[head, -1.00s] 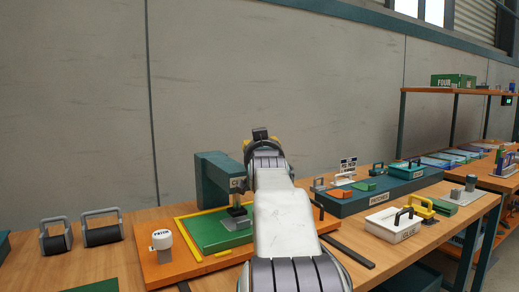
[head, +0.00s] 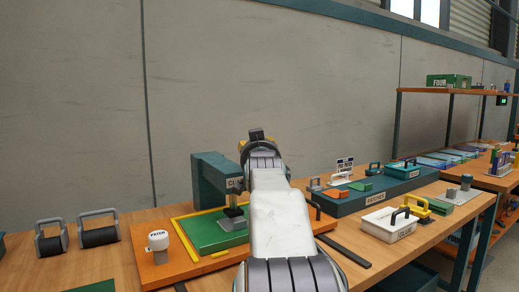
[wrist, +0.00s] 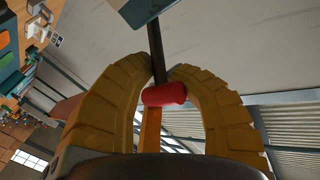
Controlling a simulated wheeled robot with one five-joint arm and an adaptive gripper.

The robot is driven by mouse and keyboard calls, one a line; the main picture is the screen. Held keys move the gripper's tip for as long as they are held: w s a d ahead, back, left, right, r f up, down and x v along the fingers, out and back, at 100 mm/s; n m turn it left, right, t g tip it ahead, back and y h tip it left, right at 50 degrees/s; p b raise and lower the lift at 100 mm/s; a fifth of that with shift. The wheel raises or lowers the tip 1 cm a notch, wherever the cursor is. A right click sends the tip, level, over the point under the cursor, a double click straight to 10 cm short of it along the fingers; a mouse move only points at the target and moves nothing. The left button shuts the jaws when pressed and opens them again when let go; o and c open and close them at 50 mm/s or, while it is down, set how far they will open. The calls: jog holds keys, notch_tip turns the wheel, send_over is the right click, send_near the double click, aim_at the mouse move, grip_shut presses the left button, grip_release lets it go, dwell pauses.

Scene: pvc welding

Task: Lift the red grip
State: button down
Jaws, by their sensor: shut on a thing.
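The red grip (wrist: 165,94) shows in the wrist view as a short red cylinder at the end of a dark bar (wrist: 155,50). My gripper (wrist: 164,82) has its two yellow ribbed fingers closed around the grip from both sides. The bar runs up to a teal and pale block at the top of the wrist view. In the head view my arm hides the grip and most of my gripper. The teal press (head: 213,178) stands behind my arm on an orange board (head: 160,270), over a green plate (head: 205,236).
A white PATCH-labelled knob (head: 158,240) stands at the board's left. A teal PATCHES tray (head: 350,204) and a white handled bin (head: 385,226) are at the right. The grey wall is behind the bench.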

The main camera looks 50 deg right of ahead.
jog(key=shift+w+a+f, duration=0.25)
jog(key=shift+w+f, duration=0.05)
jog(key=shift+f, duration=0.05)
jog(key=c, duration=1.4)
grip_release()
jog(key=shift+w+a, duration=0.15)
jog(key=shift+a, duration=0.05)
jog(key=o, duration=0.6)
jog(key=shift+r, duration=0.25)
jog(key=shift+c, duration=0.2)
jog(key=shift+s+a, duration=0.35)
jog(key=shift+s, duration=0.15)
jog(key=v, duration=1.1)
